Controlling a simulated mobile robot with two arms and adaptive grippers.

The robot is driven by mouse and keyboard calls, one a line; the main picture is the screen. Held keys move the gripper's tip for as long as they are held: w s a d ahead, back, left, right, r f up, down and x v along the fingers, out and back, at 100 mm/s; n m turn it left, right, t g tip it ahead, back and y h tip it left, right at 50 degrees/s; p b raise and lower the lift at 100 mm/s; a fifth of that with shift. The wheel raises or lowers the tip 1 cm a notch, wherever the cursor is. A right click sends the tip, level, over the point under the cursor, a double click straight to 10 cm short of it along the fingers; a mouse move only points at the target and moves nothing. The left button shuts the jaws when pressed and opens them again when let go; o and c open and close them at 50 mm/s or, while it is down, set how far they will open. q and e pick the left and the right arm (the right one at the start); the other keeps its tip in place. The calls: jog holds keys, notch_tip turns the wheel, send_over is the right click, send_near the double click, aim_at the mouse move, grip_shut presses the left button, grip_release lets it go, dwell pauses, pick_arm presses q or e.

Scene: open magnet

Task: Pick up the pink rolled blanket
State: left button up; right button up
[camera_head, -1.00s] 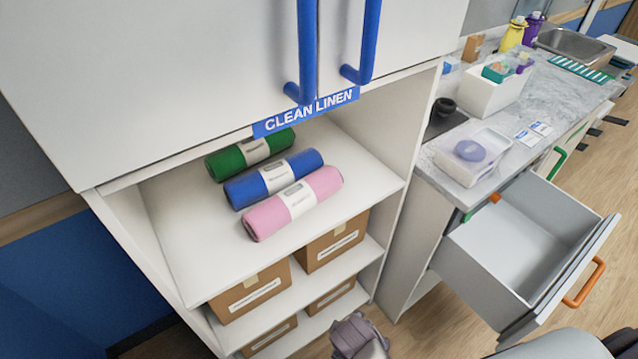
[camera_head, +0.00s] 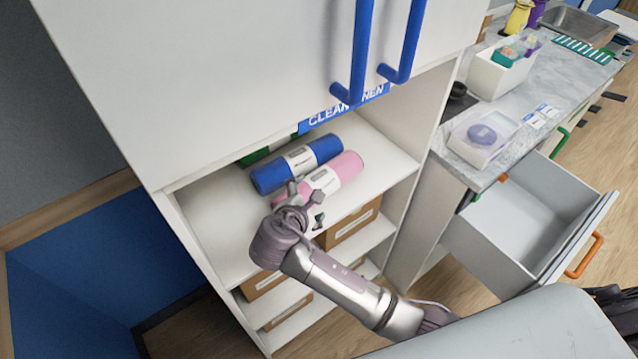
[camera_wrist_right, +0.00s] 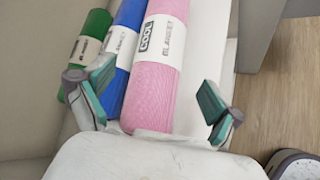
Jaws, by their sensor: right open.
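The pink rolled blanket (camera_head: 344,174) with a white label band lies on the open shelf, nearest the shelf's front. Its near end is partly hidden by my right gripper (camera_head: 302,207) in the head view. In the right wrist view the pink blanket (camera_wrist_right: 158,85) lies between the spread fingers of my right gripper (camera_wrist_right: 155,108), which is open and empty. One finger is to the left, over the blue roll's side, and the other is to the right over the shelf's front edge. My left gripper is not in view.
A blue roll (camera_head: 272,179) lies close beside the pink one, with a green roll (camera_head: 255,156) behind it. The cabinet doors with blue handles (camera_head: 355,60) overhang the shelf. Cardboard boxes (camera_head: 350,224) stand below. An open drawer (camera_head: 530,220) juts out at right.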

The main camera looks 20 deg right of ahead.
aim_at(319, 188)
jog(key=x, duration=0.3)
jog(key=shift+r, duration=0.1)
jog(key=p+x, duration=0.1)
jog(key=x, duration=0.3)
jog(key=shift+d, duration=0.2)
jog(key=shift+w+d+f, duration=0.2)
jog(key=shift+w+f, duration=0.05)
jog(key=shift+f, duration=0.15)
jog(key=shift+r, duration=0.1)
jog(key=c, duration=1.4)
